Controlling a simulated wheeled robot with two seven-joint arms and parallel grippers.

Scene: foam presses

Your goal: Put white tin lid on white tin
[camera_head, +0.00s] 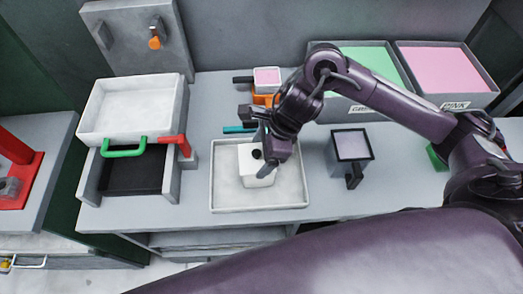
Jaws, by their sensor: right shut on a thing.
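My right gripper (262,158) points down over the shallow light tray (228,200) in the middle of the bench. It is shut on the black knob of the white tin lid (246,154). The white tin (262,181) is directly beneath, standing in the tray. The lid looks level with the tin's top, but I cannot tell whether it rests on the rim or sits slightly above it. The gripper and wrist hide the right side of both. My left gripper is not in view.
A press with a white upper tray (130,105), green handle and red lever stands left. A dark-rimmed, handled container (351,146) is right of the tray. Green (372,58) and pink (438,68) bins stand at the back. The tray's left and front floor is clear.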

